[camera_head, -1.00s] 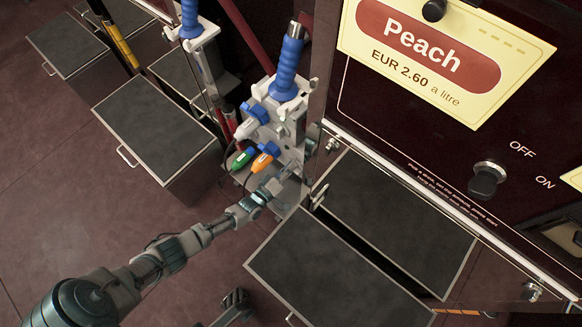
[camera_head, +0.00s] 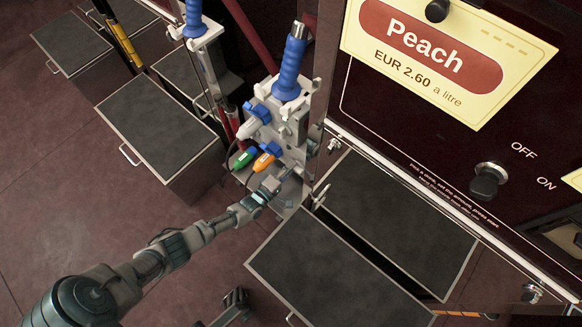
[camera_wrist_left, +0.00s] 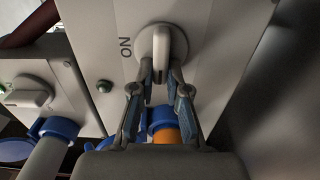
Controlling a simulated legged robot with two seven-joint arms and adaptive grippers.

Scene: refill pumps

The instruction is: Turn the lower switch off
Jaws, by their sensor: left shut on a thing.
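The lower switch is a round pale knob (camera_wrist_left: 162,50) with a raised grip bar, on a light grey panel (camera_wrist_left: 215,40) in the left wrist view. The word ON is printed to its left. My left gripper (camera_wrist_left: 162,75) has a fingertip on each side of the grip bar and is shut on it. In the head view my left gripper (camera_head: 278,183) reaches the lower part of the grey pump unit (camera_head: 290,125); the knob is hidden there. A dark finger-like part (camera_head: 236,300) at the bottom may be my right gripper; its opening is unclear.
Green (camera_head: 244,158) and orange (camera_head: 264,161) connectors hang close above my left gripper. A blue-gripped handle (camera_head: 291,65) rises above them. Dark-topped boxes (camera_head: 340,275) stand below and right. A dark Peach panel (camera_head: 400,120) fills the right. Open floor (camera_head: 60,200) lies left.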

